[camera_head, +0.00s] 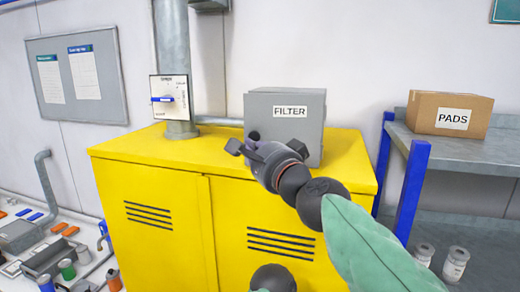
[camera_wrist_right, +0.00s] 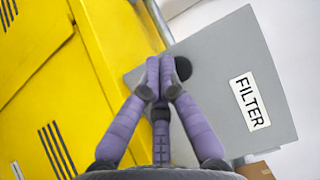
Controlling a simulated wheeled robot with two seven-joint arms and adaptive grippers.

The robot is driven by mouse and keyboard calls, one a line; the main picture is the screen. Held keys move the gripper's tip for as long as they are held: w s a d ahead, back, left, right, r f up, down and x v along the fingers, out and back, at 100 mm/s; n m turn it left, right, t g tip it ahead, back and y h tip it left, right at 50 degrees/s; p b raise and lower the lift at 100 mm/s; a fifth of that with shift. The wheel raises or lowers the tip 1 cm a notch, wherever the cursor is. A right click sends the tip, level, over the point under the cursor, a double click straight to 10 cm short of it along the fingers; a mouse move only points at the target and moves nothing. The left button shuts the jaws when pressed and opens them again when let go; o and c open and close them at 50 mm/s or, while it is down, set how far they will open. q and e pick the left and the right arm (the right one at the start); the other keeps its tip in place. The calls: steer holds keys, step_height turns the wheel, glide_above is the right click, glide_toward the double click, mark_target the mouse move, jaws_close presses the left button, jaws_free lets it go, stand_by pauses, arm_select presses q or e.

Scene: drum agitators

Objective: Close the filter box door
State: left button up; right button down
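The grey filter box (camera_head: 306,108) stands on top of the yellow cabinet (camera_head: 140,152), with a FILTER label on its front. Its front door face (camera_wrist_right: 225,75) also shows in the right wrist view, with a dark round spot or knob (camera_wrist_right: 183,69) near one edge. I cannot tell whether the door is fully flush or slightly ajar. My right gripper (camera_head: 252,140) is in front of the box's lower left corner. In the wrist view its purple fingers (camera_wrist_right: 160,68) come together at the tips, beside and partly over the dark spot; contact is unclear. My left gripper is not in view.
A blue-handled switch panel (camera_head: 169,98) and a grey pipe stand left of the box. Right of the cabinet is a grey shelf (camera_head: 440,146) with blue posts and a PADS carton (camera_head: 449,113). The cabinet top left of the box is mostly clear.

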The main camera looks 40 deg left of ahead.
steer(key=shift+w+a+p, duration=0.5)
steer(key=shift+w+a, duration=0.75)
steer(key=shift+a, duration=0.3)
steer(key=shift+d, duration=0.1)
